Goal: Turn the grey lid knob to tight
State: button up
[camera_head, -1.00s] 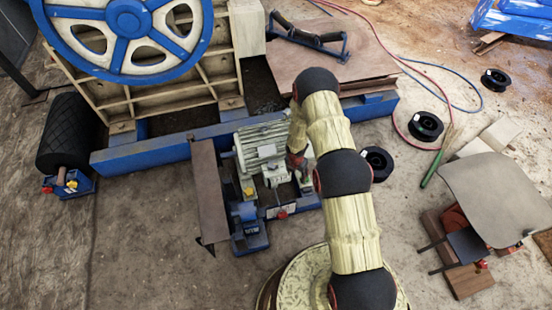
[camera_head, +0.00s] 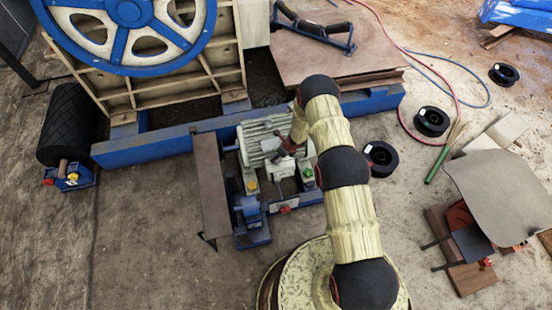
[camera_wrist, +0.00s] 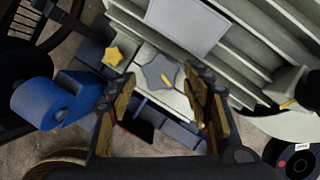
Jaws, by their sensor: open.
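The grey lid knob (camera_wrist: 160,72) is star-shaped with a yellow pointer mark. It sits on a pale box on the side of the ribbed motor (camera_head: 262,138). The pointer slants toward the lower right in the wrist view. My gripper (camera_wrist: 150,95) is open, its two fingers spread wide, with the knob showing beyond and between the tips. The fingers appear apart from the knob. In the head view my gripper (camera_head: 284,155) is over the motor's front side. I cannot make out the grey knob clearly there.
A yellow star knob (camera_wrist: 113,55) is left of the grey knob. A blue cylindrical part (camera_wrist: 50,102) stands farther left. A green knob (camera_head: 308,172) and a red part (camera_head: 285,210) are nearby in the head view. A brown plate (camera_head: 210,185) borders the motor unit on the left.

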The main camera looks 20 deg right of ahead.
jog(key=shift+b+x, duration=0.5)
jog(key=shift+x, duration=1.5)
jog(key=c, duration=0.3)
jog(key=c, duration=0.6)
